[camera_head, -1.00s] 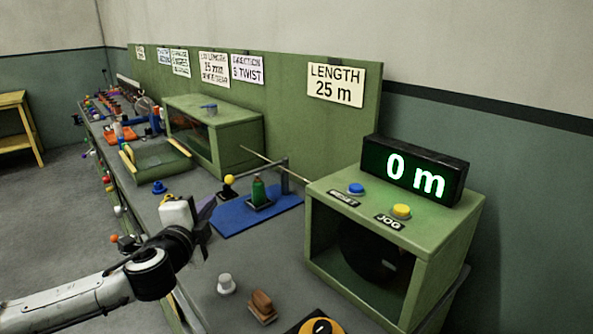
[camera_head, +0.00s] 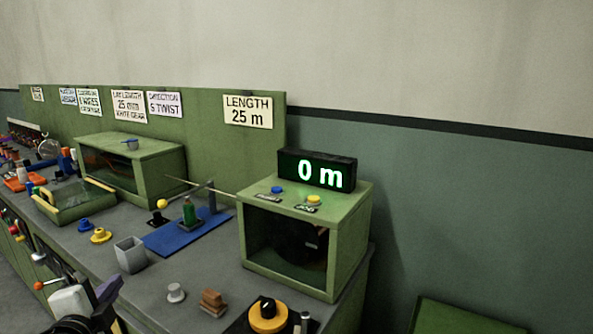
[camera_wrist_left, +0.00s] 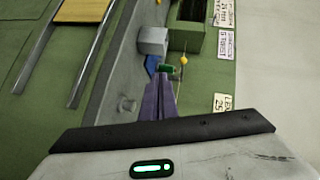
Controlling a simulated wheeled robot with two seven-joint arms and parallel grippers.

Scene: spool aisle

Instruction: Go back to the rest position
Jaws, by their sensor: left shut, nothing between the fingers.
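My left gripper (camera_head: 108,290) is at the lower left of the head view, low by the front edge of the grey bench (camera_head: 190,290). In the left wrist view its two purple fingers (camera_wrist_left: 158,98) lie together, shut and empty. They point along the bench towards a small green cylinder, which looks apart from them, though the depth is hard to judge. Most of my left arm is below the picture. My right gripper is in neither view.
A grey square cup (camera_head: 130,255), a grey knob (camera_head: 176,292), a brown block (camera_head: 213,302) and a yellow dial (camera_head: 268,316) stand near the front edge. A green box (camera_head: 305,245) with a "0 m" display (camera_head: 318,171) is behind. A green surface (camera_head: 460,318) shows at lower right.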

